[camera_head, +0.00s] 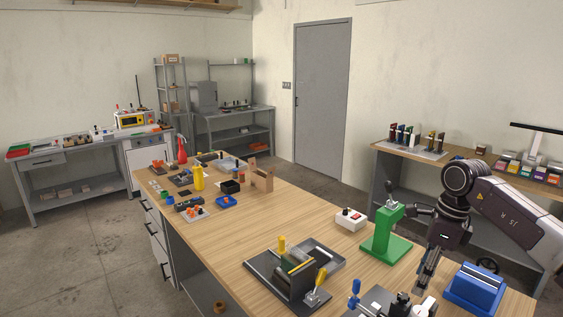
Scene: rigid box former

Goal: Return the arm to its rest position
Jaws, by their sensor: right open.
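My right arm comes in from the right edge of the head view. Its gripper (428,268) points down over the right end of the wooden workbench, between the green press and the blue block. The gripper is open, and I see nothing held between its fingers. The fingertips are small and partly merge with the dark fixture below, so I cannot tell their exact height above it. My left gripper is not in view.
A green press (382,236) and a white box with a red button (351,219) stand left of the gripper. A blue block (475,287) lies to its right. A dark fixture with yellow handles (290,270) sits nearer. The workbench (290,212) has clear wood mid-length.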

